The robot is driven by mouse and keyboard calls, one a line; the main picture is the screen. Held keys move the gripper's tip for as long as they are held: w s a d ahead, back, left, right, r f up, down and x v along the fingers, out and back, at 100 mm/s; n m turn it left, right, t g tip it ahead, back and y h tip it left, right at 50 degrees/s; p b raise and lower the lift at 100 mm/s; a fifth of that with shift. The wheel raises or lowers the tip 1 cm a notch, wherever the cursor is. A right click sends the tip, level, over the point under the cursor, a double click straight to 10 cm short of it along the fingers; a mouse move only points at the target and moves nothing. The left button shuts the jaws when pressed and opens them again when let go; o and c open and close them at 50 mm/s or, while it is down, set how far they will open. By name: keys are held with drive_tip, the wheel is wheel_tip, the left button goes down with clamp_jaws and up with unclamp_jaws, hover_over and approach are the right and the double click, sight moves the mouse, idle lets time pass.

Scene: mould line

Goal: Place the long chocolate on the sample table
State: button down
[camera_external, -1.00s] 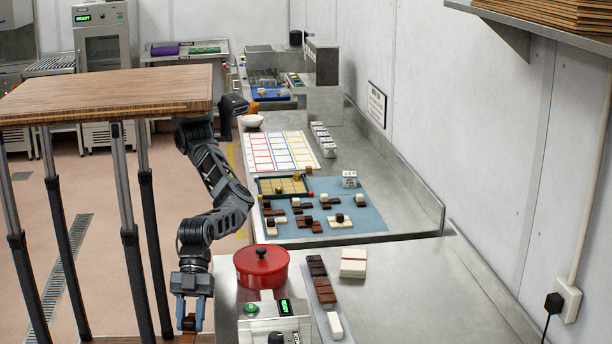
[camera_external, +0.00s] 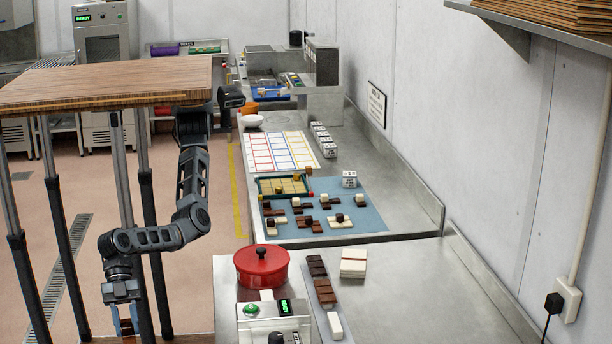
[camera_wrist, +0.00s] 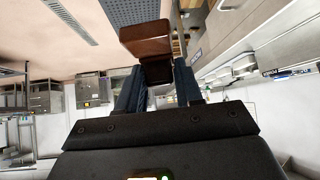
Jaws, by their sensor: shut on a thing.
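My gripper (camera_external: 127,325) is low at the left in the external view, in front of the tall table's legs. Its blue fingers also show in the wrist view (camera_wrist: 158,76). They are shut on a brown chocolate block (camera_wrist: 146,38), which sticks out beyond the fingertips. In the external view the block is small and mostly hidden at the lower edge. A tall table with a wooden top (camera_external: 100,88) stands at the left; I cannot tell whether it is the sample table.
A steel counter (camera_external: 420,300) runs along the right wall. It carries a red pot (camera_external: 261,266), a tray of chocolate pieces (camera_external: 325,291) and a white block (camera_external: 353,263). A blue mat (camera_external: 370,218) with small chocolates lies farther back. Open floor (camera_external: 190,270) lies left of the counter.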

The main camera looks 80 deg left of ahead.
sight(129, 323)
drive_tip(key=r, duration=0.8)
drive_tip(key=shift+w+d+r, duration=0.1)
drive_tip(key=shift+w+r, duration=0.1)
drive_tip(key=shift+w, duration=0.2)
drive_tip(key=w+b, duration=0.1)
drive_tip(key=w, duration=2)
drive_tip(key=w+d+f+b, duration=0.1)
drive_tip(key=w, duration=0.9)
drive_tip(key=shift+w+b, duration=0.3)
drive_tip(key=shift+w, duration=0.05)
drive_tip(key=w+a+b, duration=0.1)
drive_tip(key=w+a, duration=0.4)
drive_tip(key=w, duration=0.6)
drive_tip(key=w+a+b, duration=0.1)
drive_tip(key=w+a, duration=0.4)
drive_tip(key=w, duration=0.6)
drive_tip(key=w+a+b, duration=0.1)
drive_tip(key=w+a, duration=0.4)
drive_tip(key=w, duration=0.6)
drive_tip(key=shift+n, duration=0.3)
drive_tip(key=f, duration=0.4)
drive_tip(key=shift+w, duration=0.35)
drive_tip(key=shift+f+p, duration=0.45)
drive_tip(key=shift+f, duration=4.4)
